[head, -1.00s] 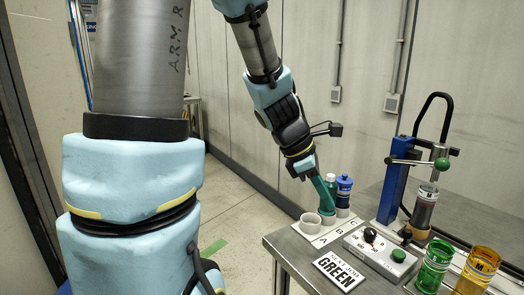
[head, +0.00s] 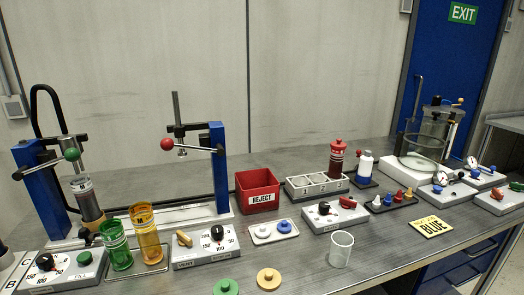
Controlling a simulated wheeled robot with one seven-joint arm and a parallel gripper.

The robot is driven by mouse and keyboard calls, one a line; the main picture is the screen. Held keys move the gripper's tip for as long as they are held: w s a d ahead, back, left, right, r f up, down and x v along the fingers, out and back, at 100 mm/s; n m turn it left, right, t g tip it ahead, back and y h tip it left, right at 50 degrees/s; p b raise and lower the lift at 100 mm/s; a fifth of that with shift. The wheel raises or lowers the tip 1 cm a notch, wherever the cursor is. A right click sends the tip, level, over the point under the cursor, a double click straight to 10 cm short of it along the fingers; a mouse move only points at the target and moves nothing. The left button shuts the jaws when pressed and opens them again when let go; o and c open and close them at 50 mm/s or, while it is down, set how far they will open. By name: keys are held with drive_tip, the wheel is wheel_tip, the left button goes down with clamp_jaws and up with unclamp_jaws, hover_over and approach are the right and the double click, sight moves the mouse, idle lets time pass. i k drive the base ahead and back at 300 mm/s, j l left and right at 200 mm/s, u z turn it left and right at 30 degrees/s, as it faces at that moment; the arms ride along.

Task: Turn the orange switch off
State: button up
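An orange-tan switch handle (head: 184,239) sits on the left part of a grey control box (head: 206,259) at the front of the bench. The box also carries a black dial knob (head: 217,232) with printed numbers. The handle looks slanted; I cannot tell from this view whether that is on or off. My gripper is not in view.
Green (head: 115,243) and amber (head: 146,232) cups stand in a wire rack just left of the box. A blue press frame (head: 219,167) rises behind it. Green (head: 226,287) and yellow (head: 268,278) lids lie in front. A clear beaker (head: 341,249) stands to the right.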

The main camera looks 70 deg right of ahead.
sight(496, 194)
drive_tip(key=k+l+z, duration=0.15)
drive_tip(key=k+l, duration=0.2)
drive_tip(key=k+l+z, duration=0.15)
drive_tip(key=k+l, duration=0.2)
drive_tip(key=l, duration=0.15)
drive_tip(key=k+l+z, duration=0.15)
drive_tip(key=k+l, duration=0.15)
drive_tip(key=l, duration=0.15)
